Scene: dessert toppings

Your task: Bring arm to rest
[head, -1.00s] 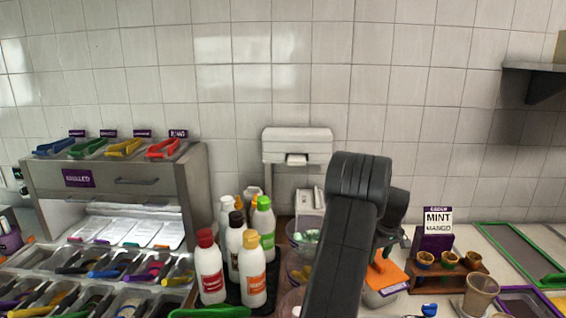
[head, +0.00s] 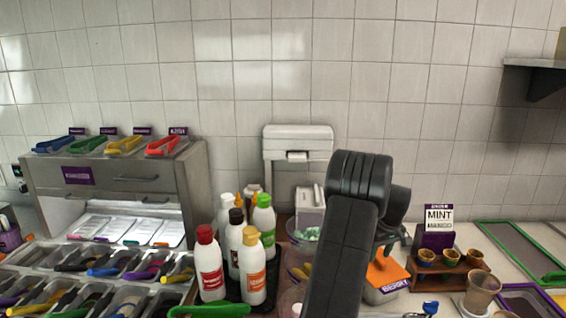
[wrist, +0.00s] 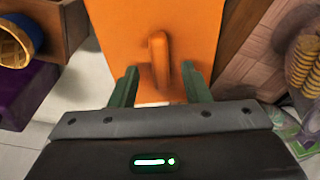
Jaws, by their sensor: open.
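My gripper (wrist: 160,86) shows in the wrist view as two green fingers standing apart. They are on either side of the raised loop handle (wrist: 159,62) of an orange lid (wrist: 185,20), with gaps visible beside the handle. In the head view my dark arm stands in the middle, bent over at its top, and hides most of the gripper. The orange lid (head: 387,271) shows just below the wrist, on a clear container with a label reading BERRY (head: 394,285).
Sauce bottles (head: 247,262) stand left of my arm. A topping station (head: 115,185) with coloured tongs fills the left. A wooden cup holder (head: 450,277) and a MINT MANGO sign (head: 438,222) are at right. A shelf (head: 535,68) juts from the wall.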

